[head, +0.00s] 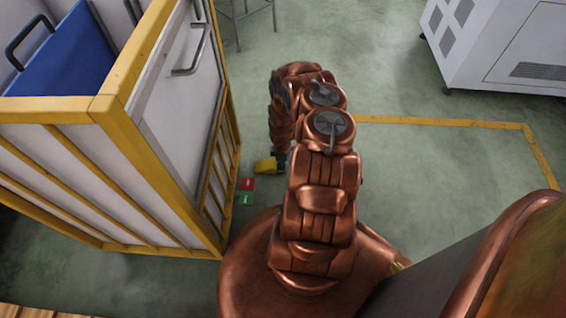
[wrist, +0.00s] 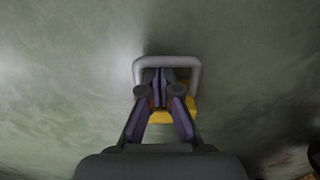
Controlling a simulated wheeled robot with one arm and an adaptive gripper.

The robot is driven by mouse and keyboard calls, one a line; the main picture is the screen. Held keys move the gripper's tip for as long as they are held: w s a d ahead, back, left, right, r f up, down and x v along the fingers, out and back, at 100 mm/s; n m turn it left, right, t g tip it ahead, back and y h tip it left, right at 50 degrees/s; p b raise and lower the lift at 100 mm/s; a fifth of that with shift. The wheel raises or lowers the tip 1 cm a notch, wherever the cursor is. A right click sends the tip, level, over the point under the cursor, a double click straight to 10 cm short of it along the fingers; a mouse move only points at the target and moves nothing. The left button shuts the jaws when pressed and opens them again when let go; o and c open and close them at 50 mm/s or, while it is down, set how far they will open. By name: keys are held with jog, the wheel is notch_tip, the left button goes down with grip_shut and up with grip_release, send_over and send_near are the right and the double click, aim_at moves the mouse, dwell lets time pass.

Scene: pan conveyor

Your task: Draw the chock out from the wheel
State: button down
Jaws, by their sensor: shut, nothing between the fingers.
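The yellow chock (head: 265,166) is on the floor beside the yellow-framed cart, partly hidden by my arm. In the wrist view the chock (wrist: 159,118) shows between and behind the fingers, with its grey looped handle (wrist: 167,61) framing the fingertips. My gripper (wrist: 161,76) is shut and empty, its fingertips appearing within the handle's outline. I cannot tell whether they touch the handle. In the head view my gripper (head: 281,161) points down right next to the chock. No wheel is visible in either view.
The cart (head: 125,105), with white panels and a blue item (head: 65,52) inside, stands at the left. A red marker (head: 248,184) and a green marker (head: 246,199) lie on the floor near it. A white cabinet (head: 505,45) is at the upper right. Open floor lies between.

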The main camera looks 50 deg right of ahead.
jog(key=shift+r, duration=0.1)
notch_tip(320, 180, up, 10)
jog(key=p, duration=1)
jog(key=shift+p, duration=0.35)
